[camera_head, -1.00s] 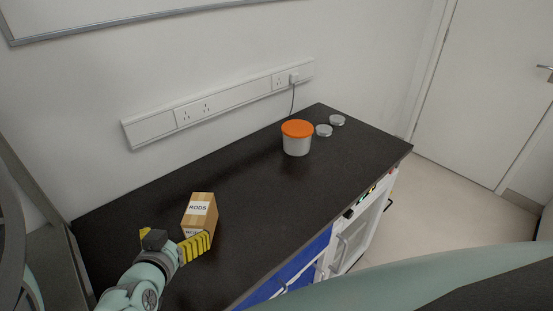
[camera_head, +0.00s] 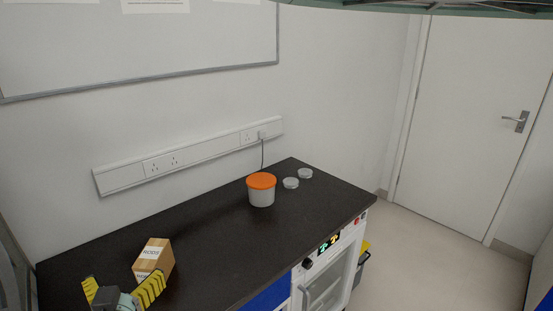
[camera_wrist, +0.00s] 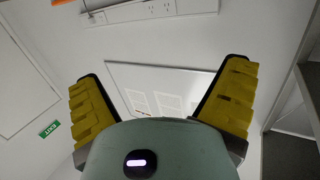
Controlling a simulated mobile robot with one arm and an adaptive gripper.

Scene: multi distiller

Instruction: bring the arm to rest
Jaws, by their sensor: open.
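My gripper (camera_head: 122,290) is at the lower left of the head view, over the near left end of the dark counter (camera_head: 215,240). Its yellow fingers are spread apart with nothing between them. The cardboard box labelled RODS (camera_head: 155,258) stands upright on the counter just behind the fingers; I cannot tell whether the right finger touches it. In the wrist view the open gripper (camera_wrist: 163,85) shows both yellow fingers wide apart, with the wall and whiteboard (camera_wrist: 160,90) beyond them.
A white tub with an orange lid (camera_head: 261,190) stands farther back on the counter, with two silver lids (camera_head: 291,183) beside it. A white oven-like appliance (camera_head: 330,275) is under the counter's right end. Floor (camera_head: 420,250) is clear before the door (camera_head: 470,120).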

